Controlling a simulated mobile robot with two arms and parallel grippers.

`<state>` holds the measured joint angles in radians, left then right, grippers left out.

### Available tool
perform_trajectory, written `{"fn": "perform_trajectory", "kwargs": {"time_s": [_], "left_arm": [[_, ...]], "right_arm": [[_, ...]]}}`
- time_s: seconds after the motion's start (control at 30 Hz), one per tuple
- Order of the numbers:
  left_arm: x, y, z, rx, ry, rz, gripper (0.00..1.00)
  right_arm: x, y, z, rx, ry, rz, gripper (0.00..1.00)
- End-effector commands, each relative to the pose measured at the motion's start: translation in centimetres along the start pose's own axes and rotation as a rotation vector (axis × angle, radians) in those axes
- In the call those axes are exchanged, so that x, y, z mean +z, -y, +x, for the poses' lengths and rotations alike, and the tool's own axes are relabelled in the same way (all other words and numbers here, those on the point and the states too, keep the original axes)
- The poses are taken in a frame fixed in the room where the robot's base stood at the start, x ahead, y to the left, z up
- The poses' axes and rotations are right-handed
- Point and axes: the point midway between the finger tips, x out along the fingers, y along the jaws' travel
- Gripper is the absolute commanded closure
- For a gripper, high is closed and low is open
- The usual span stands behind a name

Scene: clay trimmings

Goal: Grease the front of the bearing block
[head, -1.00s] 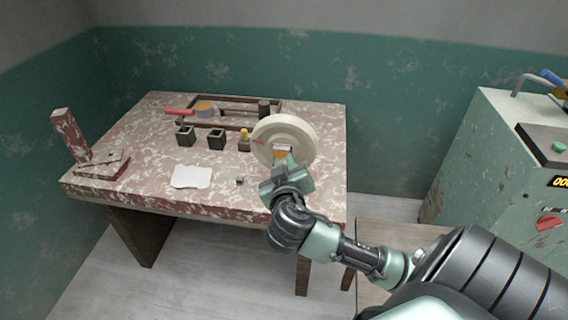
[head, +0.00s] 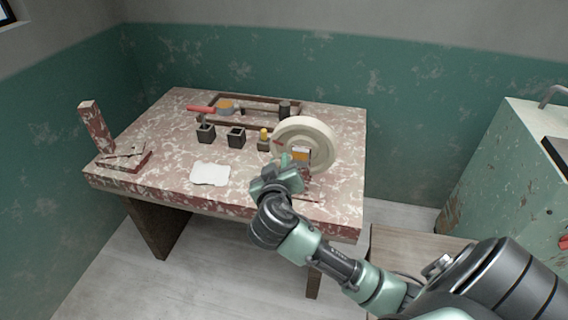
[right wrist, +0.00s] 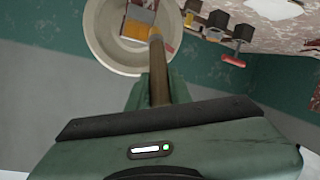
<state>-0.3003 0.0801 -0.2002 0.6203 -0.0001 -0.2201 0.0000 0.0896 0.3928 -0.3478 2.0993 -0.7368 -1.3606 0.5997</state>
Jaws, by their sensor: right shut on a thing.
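The bearing block (head: 301,153), which I take to be the small orange and pale block, sits at the front of a large cream wheel (head: 322,135) on the table. It also shows near the top of the right wrist view (right wrist: 138,22). My right gripper (head: 284,170) is in front of the wheel, left of and nearer than the block. It is shut on a brown stick-like tool (right wrist: 158,75), whose far end overlaps the block in the right wrist view. I cannot tell whether it touches the block. My left gripper is not in view.
The worn table (head: 165,115) carries two dark square cups (head: 206,134), a yellow-topped piece (head: 264,140), a red-handled tool (head: 200,108), a white sheet (head: 210,174) and a wooden frame behind. An upright post (head: 97,128) stands at left. A green machine (head: 505,170) is at right.

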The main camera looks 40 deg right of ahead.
Motion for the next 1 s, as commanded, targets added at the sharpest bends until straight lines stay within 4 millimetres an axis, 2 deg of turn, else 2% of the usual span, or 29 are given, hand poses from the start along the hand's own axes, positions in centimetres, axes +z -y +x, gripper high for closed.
{"fn": "perform_trajectory", "kwargs": {"time_s": [0.27, 0.8, 1.0], "left_arm": [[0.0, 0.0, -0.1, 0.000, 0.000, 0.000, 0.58], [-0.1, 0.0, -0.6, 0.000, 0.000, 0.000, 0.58], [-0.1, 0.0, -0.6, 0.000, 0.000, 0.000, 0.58]], "right_arm": [[0.1, 0.1, -0.4, -0.001, 0.001, -0.001, 1.00], [0.8, 1.6, -5.3, -0.002, 0.002, 0.000, 1.00], [0.8, 1.7, -5.8, 0.000, 0.000, -0.001, 1.00]]}}
